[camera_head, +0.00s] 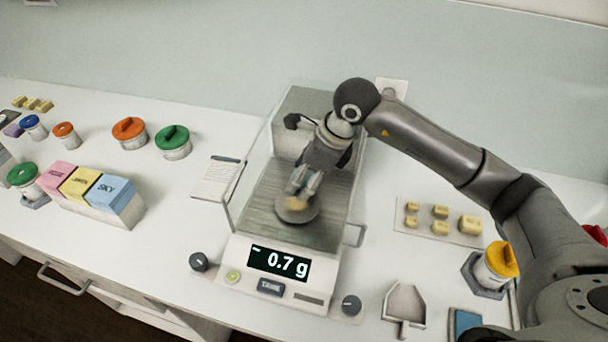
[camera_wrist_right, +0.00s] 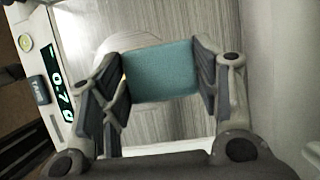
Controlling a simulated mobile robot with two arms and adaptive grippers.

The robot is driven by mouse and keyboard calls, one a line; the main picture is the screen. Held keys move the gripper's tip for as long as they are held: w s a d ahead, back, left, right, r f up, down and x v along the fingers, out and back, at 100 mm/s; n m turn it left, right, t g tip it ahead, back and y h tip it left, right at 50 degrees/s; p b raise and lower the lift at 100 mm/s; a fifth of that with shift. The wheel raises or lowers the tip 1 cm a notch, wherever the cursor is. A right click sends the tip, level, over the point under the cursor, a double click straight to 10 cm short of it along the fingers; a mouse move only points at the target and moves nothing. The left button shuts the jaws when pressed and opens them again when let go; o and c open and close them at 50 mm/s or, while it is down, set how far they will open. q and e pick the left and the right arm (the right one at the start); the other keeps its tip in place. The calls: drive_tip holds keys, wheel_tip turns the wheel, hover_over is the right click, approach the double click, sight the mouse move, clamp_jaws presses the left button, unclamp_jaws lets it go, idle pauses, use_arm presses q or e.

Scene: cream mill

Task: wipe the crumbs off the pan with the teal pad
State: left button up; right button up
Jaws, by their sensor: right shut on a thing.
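The round pan (camera_head: 297,214) sits inside the balance (camera_head: 262,200). A pale yellowish patch, probably crumbs (camera_head: 297,203), shows on the pan by my fingertips. My right gripper (camera_head: 303,187) reaches down into the balance chamber, its fingertips low over the pan. In the wrist view my right gripper (camera_wrist_right: 160,80) is shut on the teal pad (camera_wrist_right: 160,72), held between both fingers. The pad hides much of the pan (camera_wrist_right: 128,42) there, and I cannot tell whether they touch. My left gripper is not in view.
The balance display (camera_head: 279,263) reads about -0.7 g. Glass walls and knobs (camera_head: 351,304) surround the chamber. Coloured boxes (camera_head: 118,195) and lidded jars (camera_head: 173,142) stand left.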

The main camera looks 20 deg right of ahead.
drive_tip(key=shift+f+b, duration=0.75)
drive_tip(key=shift+f, duration=0.1)
drive_tip(key=shift+r, duration=0.1)
